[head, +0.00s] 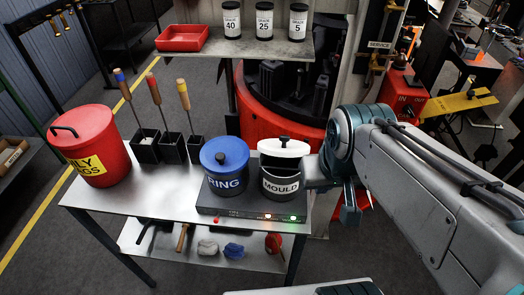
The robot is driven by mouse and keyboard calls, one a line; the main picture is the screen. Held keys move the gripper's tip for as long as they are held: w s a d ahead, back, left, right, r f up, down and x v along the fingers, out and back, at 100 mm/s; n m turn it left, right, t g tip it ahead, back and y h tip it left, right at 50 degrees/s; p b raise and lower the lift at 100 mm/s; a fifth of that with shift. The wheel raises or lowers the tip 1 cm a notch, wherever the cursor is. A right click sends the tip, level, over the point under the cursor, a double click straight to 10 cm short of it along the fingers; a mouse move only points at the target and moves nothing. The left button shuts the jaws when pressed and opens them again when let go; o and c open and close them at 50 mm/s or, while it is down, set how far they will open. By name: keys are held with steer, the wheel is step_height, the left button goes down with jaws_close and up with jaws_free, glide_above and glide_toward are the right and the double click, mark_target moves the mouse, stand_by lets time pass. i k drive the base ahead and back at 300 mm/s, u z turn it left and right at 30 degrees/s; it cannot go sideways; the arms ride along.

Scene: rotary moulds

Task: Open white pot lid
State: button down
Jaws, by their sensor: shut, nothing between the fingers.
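The white pot lid (284,147), with a dark knob on top, is above the dark pot labelled MOULD (281,188). The lid looks lifted or tilted up, with a dark gap between it and the pot's front rim. The pot stands on a dark base unit (245,211) on the metal table. My gripper (317,171) is shut and empty at the right side of the pot, close to the lid. Its fingertips are partly hidden, and I cannot tell whether it touches the lid or pot.
A pot labelled RING with a blue lid (224,155) stands just left. Several black holders with upright tools (171,150) and a red bin (88,146) are further left. A shelf with canisters (264,22) is behind. The table's front left (140,198) is clear.

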mark_target(283, 146)
steer(key=u, duration=0.7)
steer(key=k, duration=1.25)
steer(key=z, duration=0.9)
steer(key=i, duration=1)
